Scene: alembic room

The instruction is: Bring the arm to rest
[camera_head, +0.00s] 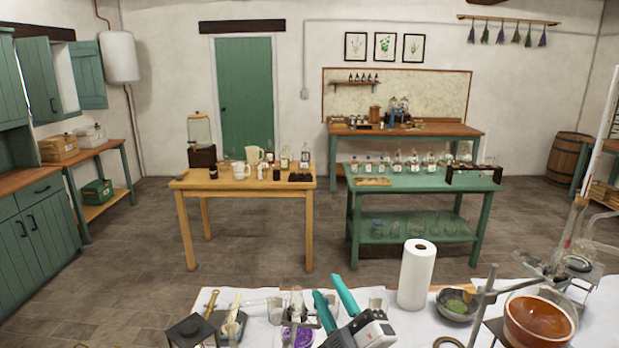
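My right gripper (328,287) shows at the bottom middle, over the near table with its white cover (262,325). Its two teal fingers are apart and point up and left in the picture, with nothing seen between them. Its grey and black body is cut off by the lower frame edge. My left gripper is not in view.
Left of the gripper are glassware and a dish of purple stuff (297,337). A paper towel roll (417,275) stands to the right, near a grey mortar (457,304) and an orange-brown bowl (539,322). A wooden table (245,184) and green bench (420,182) stand beyond open floor.

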